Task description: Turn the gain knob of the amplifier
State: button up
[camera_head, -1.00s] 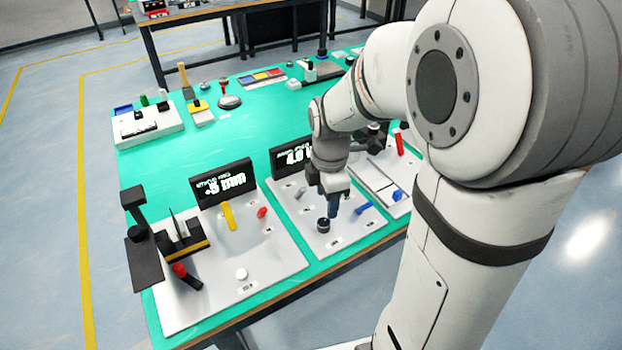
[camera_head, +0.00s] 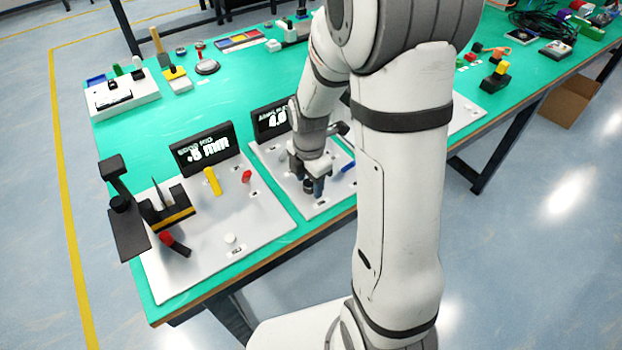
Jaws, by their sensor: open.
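The amplifier is taken to be the white panel (camera_head: 335,207) with a small black display (camera_head: 271,119) at its back, reading about "4.0". A black round knob (camera_head: 308,185) stands on this panel, partly hidden by my gripper. A blue lever (camera_head: 348,167) sits to the right of the gripper on the same panel. The knob's label is too small to read.
A larger white panel (camera_head: 262,228) to the left carries a yellow lever (camera_head: 212,181), a red switch (camera_head: 246,176), a white button (camera_head: 230,239) and a black stand (camera_head: 125,215). My arm hides the panel's right side.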

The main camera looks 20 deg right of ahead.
jog(key=c, duration=0.9)
jog(key=shift+d, duration=0.1)
jog(key=shift+c, duration=0.3)
